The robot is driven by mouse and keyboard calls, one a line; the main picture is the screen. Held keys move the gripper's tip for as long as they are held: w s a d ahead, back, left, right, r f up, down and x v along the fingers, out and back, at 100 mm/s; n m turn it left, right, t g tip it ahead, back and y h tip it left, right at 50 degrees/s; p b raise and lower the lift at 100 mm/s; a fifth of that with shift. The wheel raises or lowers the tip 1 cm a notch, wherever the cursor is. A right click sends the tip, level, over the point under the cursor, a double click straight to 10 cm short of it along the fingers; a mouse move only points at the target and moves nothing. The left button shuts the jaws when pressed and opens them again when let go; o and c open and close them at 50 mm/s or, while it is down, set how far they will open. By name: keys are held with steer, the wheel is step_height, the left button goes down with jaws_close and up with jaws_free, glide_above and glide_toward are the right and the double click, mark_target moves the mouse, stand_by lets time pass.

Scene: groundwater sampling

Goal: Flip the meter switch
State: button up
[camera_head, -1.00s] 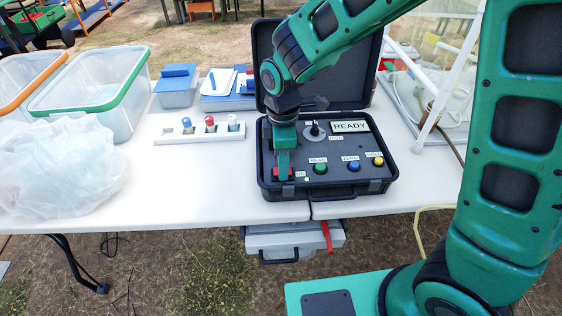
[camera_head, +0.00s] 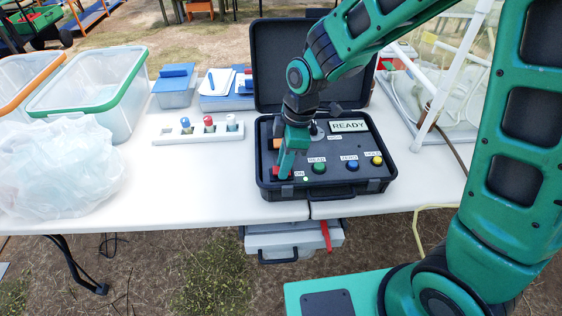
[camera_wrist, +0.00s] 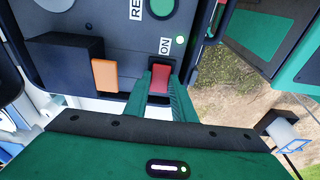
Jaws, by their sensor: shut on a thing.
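The meter (camera_head: 340,184) is an open black case on the white table, with a panel of green, blue and yellow buttons and a screen reading READY. Its red switch (camera_wrist: 159,79) sits beside the ON label, next to a small lit green lamp (camera_wrist: 180,40). My gripper (camera_wrist: 160,78) is at the switch, its green fingers on either side of the red rocker and closed on it. In the head view my gripper (camera_head: 284,172) comes down at the panel's front left corner and hides most of the switch.
A white rack (camera_head: 176,138) with coloured-cap vials stands left of the case. A crumpled clear bag (camera_head: 66,170) and a green-rimmed bin (camera_head: 92,96) are farther left. The raised lid (camera_head: 270,60) is behind the panel. A glass enclosure (camera_head: 450,105) stands on the right.

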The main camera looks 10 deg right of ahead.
steer(key=shift+w, duration=0.15)
steer(key=o, duration=0.8)
steer(key=r, duration=0.3)
steer(key=d+r, duration=0.1)
steer(key=r, duration=0.3)
steer(key=d+r, duration=0.1)
steer(key=r, duration=0.2)
steer(key=shift+d+r, duration=0.1)
steer(key=shift+r, duration=0.2)
steer(key=s+d+r+m+h, duration=0.1)
steer(key=s+d+m, duration=0.1)
steer(key=d+m, duration=0.5)
steer(key=s+d+r+m, duration=0.1)
steer(key=s+d+m, duration=0.2)
steer(key=d, duration=0.8)
steer(key=s+d+m, duration=0.4)
steer(key=s, duration=0.1)
steer(key=s+d+m, duration=0.5)
steer(key=s+d+m+h, duration=0.1)
steer(key=s+d+m, duration=0.3)
steer(key=s+m, duration=0.1)
steer(key=shift+s+d+f, duration=0.3)
steer(key=shift+s+f, duration=0.1)
steer(key=shift+s, duration=0.05)
